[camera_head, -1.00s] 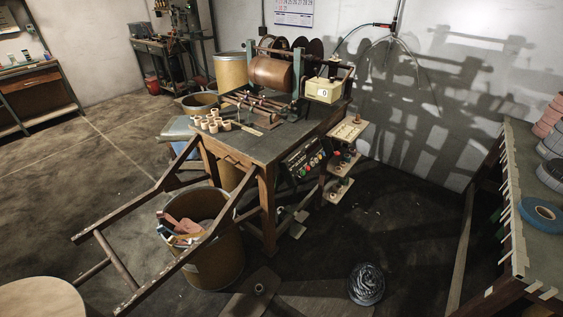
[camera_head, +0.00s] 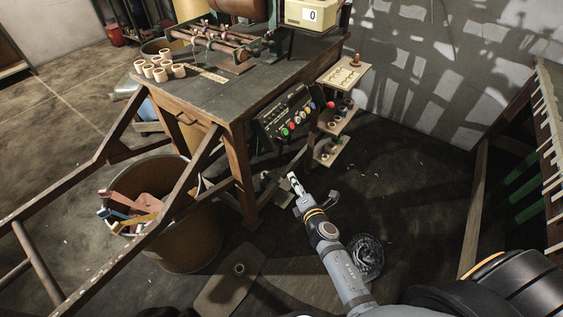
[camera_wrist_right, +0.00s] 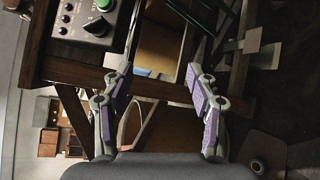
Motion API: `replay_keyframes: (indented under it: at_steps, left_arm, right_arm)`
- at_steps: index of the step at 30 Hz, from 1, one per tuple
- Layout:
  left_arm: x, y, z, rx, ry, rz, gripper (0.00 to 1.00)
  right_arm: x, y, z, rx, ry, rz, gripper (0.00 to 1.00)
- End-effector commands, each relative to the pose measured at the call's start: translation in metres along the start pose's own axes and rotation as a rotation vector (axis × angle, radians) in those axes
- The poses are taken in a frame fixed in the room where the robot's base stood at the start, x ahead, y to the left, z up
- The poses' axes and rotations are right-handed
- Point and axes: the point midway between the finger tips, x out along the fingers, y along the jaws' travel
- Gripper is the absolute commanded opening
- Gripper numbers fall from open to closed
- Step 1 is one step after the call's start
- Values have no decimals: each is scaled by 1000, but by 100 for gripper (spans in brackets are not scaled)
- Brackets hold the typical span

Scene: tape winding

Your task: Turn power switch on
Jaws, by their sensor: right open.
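A dark control panel (camera_head: 287,117) with coloured buttons and small switches is fixed to the side of the winding table (camera_head: 225,112). Which control is the power switch I cannot tell. My left gripper is not in view.
Small shelves (camera_head: 336,120) with spools stand right of the panel. A wooden frame (camera_head: 150,228) extends from the table at the left, over a bin (camera_head: 182,245). A rack (camera_head: 552,165) stands at the right. Open floor lies between.

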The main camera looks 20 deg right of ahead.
Motion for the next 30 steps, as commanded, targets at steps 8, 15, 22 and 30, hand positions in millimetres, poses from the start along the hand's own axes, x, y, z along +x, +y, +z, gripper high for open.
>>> replay_keyframes:
  at_steps: [8, 15, 22, 30]
  left_arm:
    - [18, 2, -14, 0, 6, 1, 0]
    - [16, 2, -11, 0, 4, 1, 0]
    - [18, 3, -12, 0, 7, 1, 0]
    - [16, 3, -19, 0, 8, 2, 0]
  right_arm:
    - [3, 81, 22, -396, -91, 198, 58]
    - [26, 89, 25, -393, -91, 199, 58]
    - [75, 97, 26, -391, -91, 199, 58]
    - [104, 102, 27, -391, -89, 196, 58]
